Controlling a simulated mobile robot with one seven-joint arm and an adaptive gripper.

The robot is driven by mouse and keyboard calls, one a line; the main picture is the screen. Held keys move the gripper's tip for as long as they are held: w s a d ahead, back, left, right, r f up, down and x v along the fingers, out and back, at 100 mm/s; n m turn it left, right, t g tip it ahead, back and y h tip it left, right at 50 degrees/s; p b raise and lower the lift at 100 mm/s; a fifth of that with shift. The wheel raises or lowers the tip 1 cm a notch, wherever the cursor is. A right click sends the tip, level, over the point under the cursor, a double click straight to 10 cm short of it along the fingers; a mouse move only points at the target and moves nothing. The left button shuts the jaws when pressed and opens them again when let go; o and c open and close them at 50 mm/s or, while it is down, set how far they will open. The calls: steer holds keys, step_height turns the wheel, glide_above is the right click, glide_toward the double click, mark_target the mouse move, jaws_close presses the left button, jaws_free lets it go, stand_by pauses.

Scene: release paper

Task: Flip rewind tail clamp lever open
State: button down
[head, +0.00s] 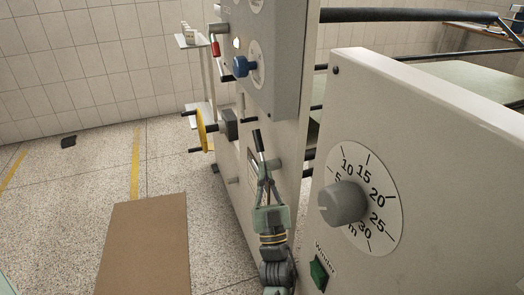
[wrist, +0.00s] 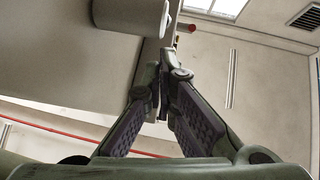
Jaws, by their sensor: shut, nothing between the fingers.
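A small lever with a black grip (head: 258,141) stands up, slightly tilted, at the side of the grey machine in the head view. It looks like the clamp lever. My gripper (head: 263,168) is just below the black grip, fingers pointing up and shut, with nothing held. The fingertips overlap the lever's lower part in the picture; I cannot tell whether they touch it. In the wrist view my gripper's fingertips (wrist: 164,75) meet near the middle, next to a pale upright edge. The lever cannot be made out clearly there.
A machine panel (head: 283,50) with a blue knob (head: 241,67) hangs above. A cabinet with a grey dial (head: 343,203) and a green switch (head: 319,274) stands close at right. A brown mat (head: 143,248) lies on the floor.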

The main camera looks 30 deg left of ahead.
steer(key=shift+v, duration=1.7)
steer(key=shift+r, duration=0.1)
